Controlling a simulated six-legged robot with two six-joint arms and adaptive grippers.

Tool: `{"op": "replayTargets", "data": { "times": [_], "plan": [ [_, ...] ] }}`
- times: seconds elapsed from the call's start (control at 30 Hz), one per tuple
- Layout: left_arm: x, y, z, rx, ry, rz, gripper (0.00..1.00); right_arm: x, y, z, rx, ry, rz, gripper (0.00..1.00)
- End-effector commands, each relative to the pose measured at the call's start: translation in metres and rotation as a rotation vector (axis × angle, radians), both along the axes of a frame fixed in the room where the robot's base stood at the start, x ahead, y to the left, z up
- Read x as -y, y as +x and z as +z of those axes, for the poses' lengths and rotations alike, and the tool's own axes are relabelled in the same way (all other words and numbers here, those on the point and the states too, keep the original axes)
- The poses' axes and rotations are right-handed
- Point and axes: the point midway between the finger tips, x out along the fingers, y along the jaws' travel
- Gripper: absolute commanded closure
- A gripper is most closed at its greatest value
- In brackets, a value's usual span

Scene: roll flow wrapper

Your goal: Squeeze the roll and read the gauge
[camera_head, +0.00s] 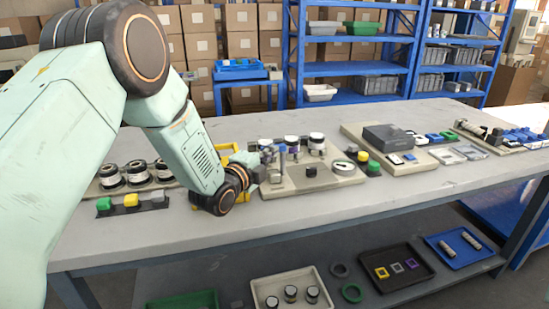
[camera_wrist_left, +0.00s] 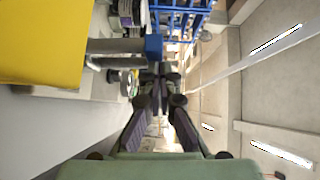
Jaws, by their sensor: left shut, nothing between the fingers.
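In the head view a beige fixture plate (camera_head: 325,182) lies on the table with white-topped dark rolls (camera_head: 316,142) along its back edge and a dark block in the middle. A small round white dial (camera_head: 343,165) that looks like the gauge sits on its right part; its reading is too small to tell. My left gripper (camera_head: 258,174) is at the plate's left end, its fingers partly hidden by the wrist. In the left wrist view its fingers (camera_wrist_left: 160,80) are shut and empty, close to a metal rod with a blue end (camera_wrist_left: 154,47). My right gripper is out of view.
Several rolls (camera_head: 137,173) stand on a plate at the left, behind green, yellow and grey blocks (camera_head: 131,202). A dark grey box (camera_head: 388,137) stands on a plate to the right. Yellow bars (camera_head: 229,147) rise behind my wrist. The table's front strip (camera_head: 340,215) is clear.

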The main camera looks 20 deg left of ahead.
Motion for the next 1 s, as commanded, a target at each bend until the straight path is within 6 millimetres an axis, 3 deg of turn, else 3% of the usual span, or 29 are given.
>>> {"op": "replayTargets", "data": {
  "times": [0.03,0.3,1.0],
  "plan": [
    [-0.002,0.003,0.007,-0.028,-0.019,0.000,1.00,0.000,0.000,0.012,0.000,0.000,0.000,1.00],
    [-0.010,0.015,0.008,-0.174,-0.118,0.000,1.00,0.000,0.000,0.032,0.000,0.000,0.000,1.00],
    [-0.015,0.023,0.005,-0.184,-0.127,0.000,1.00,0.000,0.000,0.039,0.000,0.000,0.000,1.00]
  ]
}}
